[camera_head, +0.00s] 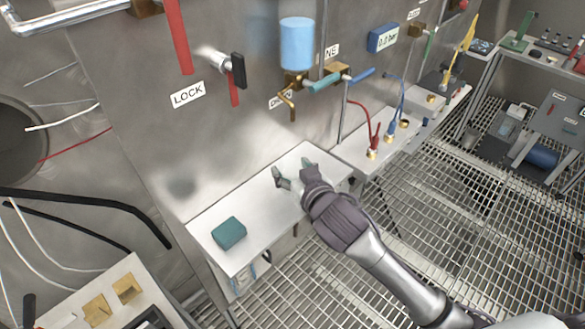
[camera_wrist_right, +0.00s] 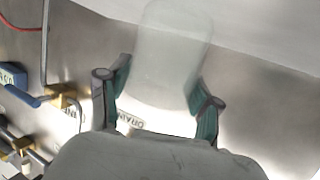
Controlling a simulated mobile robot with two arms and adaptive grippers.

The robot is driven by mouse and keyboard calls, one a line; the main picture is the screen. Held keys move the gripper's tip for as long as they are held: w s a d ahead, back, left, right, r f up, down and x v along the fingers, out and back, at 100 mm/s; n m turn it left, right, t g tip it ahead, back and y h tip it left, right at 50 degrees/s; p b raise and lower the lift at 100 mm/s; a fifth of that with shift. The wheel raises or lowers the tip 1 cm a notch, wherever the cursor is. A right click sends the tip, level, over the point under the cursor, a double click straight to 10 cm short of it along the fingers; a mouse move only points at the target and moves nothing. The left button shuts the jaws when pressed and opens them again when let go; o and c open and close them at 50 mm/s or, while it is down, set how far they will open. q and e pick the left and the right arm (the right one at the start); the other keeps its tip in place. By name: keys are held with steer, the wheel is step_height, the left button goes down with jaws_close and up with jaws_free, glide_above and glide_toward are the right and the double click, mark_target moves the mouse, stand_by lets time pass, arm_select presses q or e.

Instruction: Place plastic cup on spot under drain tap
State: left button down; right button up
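My right gripper (camera_head: 294,175) is over the white shelf (camera_head: 265,228), below the drain tap (camera_head: 288,98). The see-through plastic cup (camera_wrist_right: 172,45) shows faintly in the right wrist view, between the fingers of my right gripper (camera_wrist_right: 158,103). The fingers meet its sides, so the gripper looks shut on it. In the head view the cup is too clear to make out. I cannot tell whether its base touches the shelf. The spot under the tap cannot be made out. My left gripper is out of view.
A teal block (camera_head: 229,233) lies on the shelf's left part. A blue cylinder (camera_head: 297,43) sits on the wall above the tap. Red and blue hoses with fittings (camera_head: 373,152) stand right of the shelf. The shelf is bare between block and gripper.

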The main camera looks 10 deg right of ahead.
steer(key=o, duration=0.3)
steer(key=shift+o, duration=0.2)
steer(key=shift+r, duration=0.1)
steer(key=shift+s+r, duration=0.1)
steer(key=shift+r, duration=0.05)
steer(key=v, duration=1.2)
steer(key=shift+b, duration=0.45)
